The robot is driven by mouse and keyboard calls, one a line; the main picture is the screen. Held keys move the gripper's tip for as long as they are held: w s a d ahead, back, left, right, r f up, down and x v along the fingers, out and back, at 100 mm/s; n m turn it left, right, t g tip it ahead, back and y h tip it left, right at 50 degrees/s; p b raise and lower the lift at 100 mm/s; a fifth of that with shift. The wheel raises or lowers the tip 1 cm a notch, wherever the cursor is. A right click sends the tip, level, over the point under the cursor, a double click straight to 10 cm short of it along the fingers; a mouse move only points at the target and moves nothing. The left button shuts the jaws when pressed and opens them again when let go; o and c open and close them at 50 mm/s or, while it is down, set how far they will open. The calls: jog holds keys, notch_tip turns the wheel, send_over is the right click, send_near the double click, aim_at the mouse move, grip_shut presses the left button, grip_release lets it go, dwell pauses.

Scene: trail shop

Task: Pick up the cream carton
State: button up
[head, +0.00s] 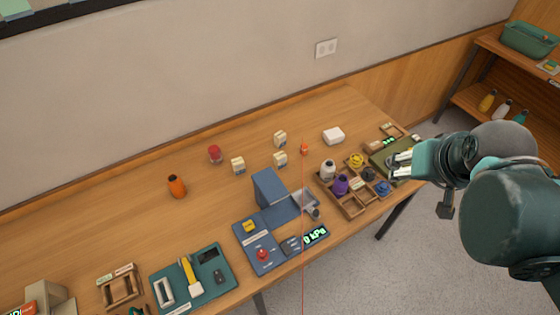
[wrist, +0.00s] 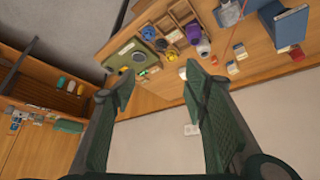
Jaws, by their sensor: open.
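Three small cream cartons with yellowish labels stand on the wooden table in the head view: one at the left (head: 238,166), one at the back (head: 280,139) and one in front of it (head: 280,159). I cannot tell which one the task means. Small pale cartons also show in the wrist view (wrist: 232,68), near the table edge. My gripper (head: 400,163) is open and empty, at the right end of the table, well to the right of the cartons. Its two fingers stand wide apart in the wrist view (wrist: 158,78).
A white box (head: 333,135) stands right of the cartons, with a small orange item (head: 304,150) between. A red jar (head: 215,154) and orange bottle (head: 177,187) are left. A blue station (head: 269,187) and wooden organizer (head: 350,208) stand in front. A shelf (head: 500,65) is far right.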

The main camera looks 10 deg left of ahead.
jog(key=w+a+f+n+g+b, duration=0.1)
jog(key=w+a+f+n+g, duration=0.1)
jog(key=w+a, duration=0.65)
jog(key=n+g+b, duration=0.3)
jog(key=n+g, duration=0.1)
jog(key=n, duration=0.2)
send_over(280, 155)
notch_tip(280, 155, down, 25)
jog(key=shift+w+d+f, duration=0.1)
jog(key=shift+d, duration=0.05)
jog(key=shift+a+f, duration=0.3)
jog(key=shift+f, duration=0.05)
jog(key=shift+f, duration=0.1)
jog(key=shift+f, duration=1.15)
jog(key=shift+f, duration=0.15)
